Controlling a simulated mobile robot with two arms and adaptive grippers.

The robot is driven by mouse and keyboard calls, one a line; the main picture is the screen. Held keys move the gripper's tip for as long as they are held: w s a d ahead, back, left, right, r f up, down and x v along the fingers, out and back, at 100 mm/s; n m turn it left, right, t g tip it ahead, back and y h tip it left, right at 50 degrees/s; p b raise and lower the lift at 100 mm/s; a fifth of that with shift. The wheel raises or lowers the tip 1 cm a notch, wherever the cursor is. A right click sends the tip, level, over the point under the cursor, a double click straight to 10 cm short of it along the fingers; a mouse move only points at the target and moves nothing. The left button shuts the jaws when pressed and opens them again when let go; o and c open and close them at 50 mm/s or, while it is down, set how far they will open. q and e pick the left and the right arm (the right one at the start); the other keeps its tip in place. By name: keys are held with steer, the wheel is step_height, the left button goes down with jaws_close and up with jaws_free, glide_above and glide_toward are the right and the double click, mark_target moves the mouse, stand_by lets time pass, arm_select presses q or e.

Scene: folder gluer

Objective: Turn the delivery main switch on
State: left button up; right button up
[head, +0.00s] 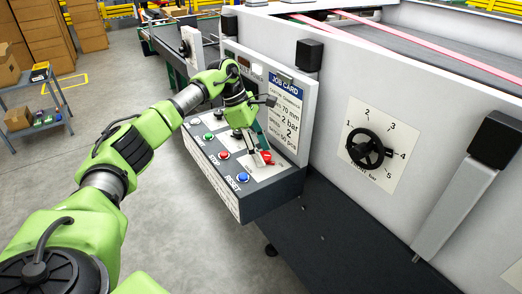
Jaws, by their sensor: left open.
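A grey control box (272,192) juts out from the machine's side panel. A red knob (266,157) sits on its sloped top, partly covered by my left gripper. Its label and exact position cannot be read, so I cannot tell if it is the delivery main switch or whether it is on. My left gripper (256,150) is open and points down at the red knob, its fingertips close by; contact cannot be judged. My right gripper is not in view.
The box carries green (208,136), red (224,155) and blue (244,177) buttons. A job card (285,108) is behind it. A black numbered handwheel (368,149) is to the right. A shelf cart (36,108) stands left; the floor between is clear.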

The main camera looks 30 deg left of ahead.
arm_select(q)
steer(key=v, duration=1.2)
steer(key=shift+f, duration=0.1)
